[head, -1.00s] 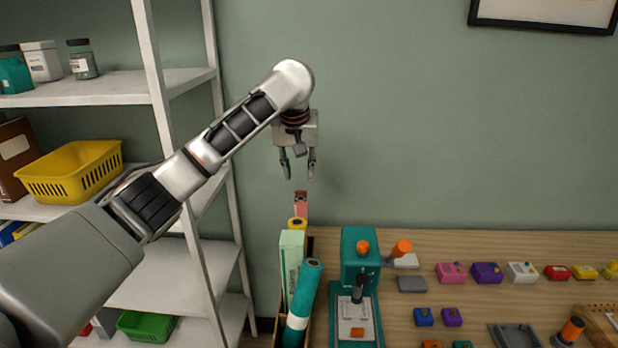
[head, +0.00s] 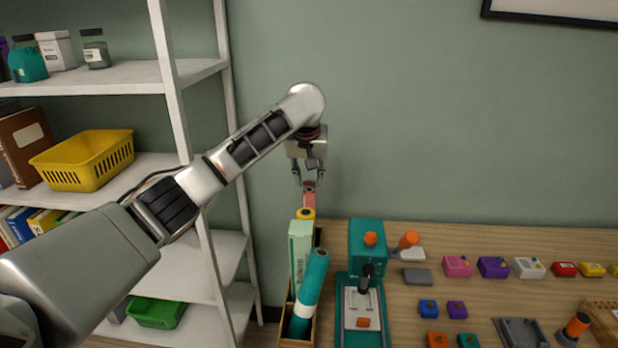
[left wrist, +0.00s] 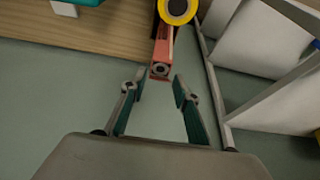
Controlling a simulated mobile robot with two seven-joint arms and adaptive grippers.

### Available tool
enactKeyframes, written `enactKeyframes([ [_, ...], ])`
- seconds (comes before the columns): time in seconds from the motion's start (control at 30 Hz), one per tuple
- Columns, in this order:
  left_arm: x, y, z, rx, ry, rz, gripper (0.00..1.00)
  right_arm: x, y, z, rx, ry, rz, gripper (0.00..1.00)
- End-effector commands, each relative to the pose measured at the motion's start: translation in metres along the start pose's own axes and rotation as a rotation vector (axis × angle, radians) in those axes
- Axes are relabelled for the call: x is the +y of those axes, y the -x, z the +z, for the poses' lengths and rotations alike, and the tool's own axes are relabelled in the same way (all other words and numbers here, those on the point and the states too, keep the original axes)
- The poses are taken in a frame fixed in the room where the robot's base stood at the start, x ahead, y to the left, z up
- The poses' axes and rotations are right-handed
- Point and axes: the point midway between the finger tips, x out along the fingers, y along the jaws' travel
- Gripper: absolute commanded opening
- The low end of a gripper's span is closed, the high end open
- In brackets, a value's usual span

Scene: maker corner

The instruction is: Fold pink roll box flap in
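The pink roll box (head: 309,196) stands upright at the back of a narrow wooden holder, behind a yellow roll. In the left wrist view the pink roll box (left wrist: 161,60) shows its top end with a dark round opening; I cannot make out the flap clearly. My left gripper (head: 309,182) is just above the box's top end, fingers pointing down. In the left wrist view my left gripper (left wrist: 158,92) is open, its fingertips apart on either side of the box end, with nothing between them that I can see held. My right gripper is not in view.
The yellow roll (head: 306,214), a pale green box (head: 300,250) and a teal roll (head: 310,290) share the wooden holder (head: 284,322). A teal press (head: 367,240) stands to its right. White shelving (head: 190,160) rises at left.

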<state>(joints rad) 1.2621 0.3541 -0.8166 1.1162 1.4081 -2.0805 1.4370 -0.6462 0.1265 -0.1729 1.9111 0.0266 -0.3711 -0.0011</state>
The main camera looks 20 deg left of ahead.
Motion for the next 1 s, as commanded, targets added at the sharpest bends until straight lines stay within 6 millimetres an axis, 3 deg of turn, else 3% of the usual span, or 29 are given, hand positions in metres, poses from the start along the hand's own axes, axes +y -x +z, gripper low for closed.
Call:
enactKeyframes([
  [0.03, 0.0, 0.0, 0.0, 0.0, 0.0, 0.0, 0.28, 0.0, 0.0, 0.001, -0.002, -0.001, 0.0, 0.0],
  [0.13, 0.0, 0.0, 0.0, 0.0, 0.0, 0.0, 0.03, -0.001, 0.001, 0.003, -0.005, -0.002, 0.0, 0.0],
  [0.47, 0.0, -0.002, 0.003, 0.046, -0.001, -0.002, 0.03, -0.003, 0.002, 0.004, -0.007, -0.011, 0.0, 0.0],
  [1.0, 0.001, -0.009, 0.021, 0.343, -0.002, 0.0, 0.03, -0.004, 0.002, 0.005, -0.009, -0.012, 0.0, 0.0],
])
